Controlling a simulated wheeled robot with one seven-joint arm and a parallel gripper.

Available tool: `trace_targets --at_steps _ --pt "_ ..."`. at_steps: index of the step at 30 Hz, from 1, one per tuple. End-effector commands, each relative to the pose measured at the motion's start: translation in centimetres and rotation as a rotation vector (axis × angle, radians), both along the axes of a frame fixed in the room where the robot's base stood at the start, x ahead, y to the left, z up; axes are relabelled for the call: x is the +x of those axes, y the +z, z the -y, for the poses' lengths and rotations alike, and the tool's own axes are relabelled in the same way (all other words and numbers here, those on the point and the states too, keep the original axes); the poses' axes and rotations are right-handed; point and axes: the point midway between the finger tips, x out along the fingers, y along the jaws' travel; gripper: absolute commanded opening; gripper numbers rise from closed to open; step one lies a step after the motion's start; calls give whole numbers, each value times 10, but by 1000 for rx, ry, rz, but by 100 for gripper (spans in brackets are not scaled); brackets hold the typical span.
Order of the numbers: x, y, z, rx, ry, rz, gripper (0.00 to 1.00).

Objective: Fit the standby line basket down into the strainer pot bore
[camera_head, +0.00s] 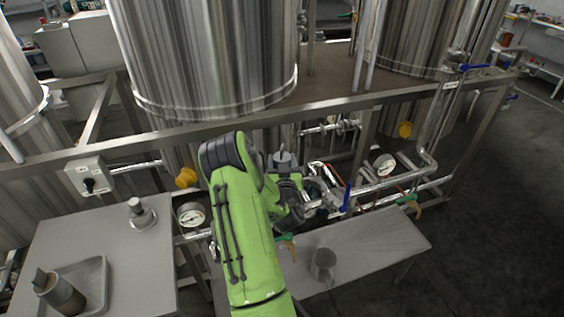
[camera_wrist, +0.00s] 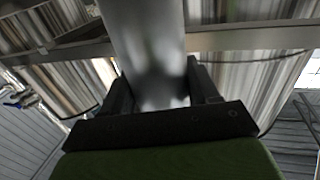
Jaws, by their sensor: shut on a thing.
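My gripper (camera_wrist: 160,88) is shut on a smooth grey cylinder, which I take to be the standby line basket (camera_wrist: 150,35). In the wrist view it stands between the two dark fingers and runs out of the top of the picture. In the head view my gripper (camera_head: 288,186) is at the pipework below the frame rail, with a small grey cylindrical part (camera_head: 283,159) showing at it. I cannot make out the strainer pot bore; my arm and gripper hide part of the pipework there. I cannot tell whether the basket touches the pot.
A grey mesh cylinder (camera_head: 322,264) stands on the right bench (camera_head: 375,243). The left bench (camera_head: 120,255) holds a knobbed metal piece (camera_head: 141,214) and a tray (camera_head: 98,268) with a cylinder in it. Pipes, gauges (camera_head: 191,214), a blue handle (camera_head: 347,197) and the frame rail (camera_head: 330,106) crowd my gripper.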

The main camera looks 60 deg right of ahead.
Motion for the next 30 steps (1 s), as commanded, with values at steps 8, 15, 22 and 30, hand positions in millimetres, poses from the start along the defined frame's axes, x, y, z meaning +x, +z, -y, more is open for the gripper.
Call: trace_targets --at_steps 8,15,22,30 --pt "0 1 0 -1 1 0 22" --pt "0 1 0 -1 1 0 22" --pt "0 -3 0 -1 1 0 22" --pt "0 -10 0 -1 0 0 22"
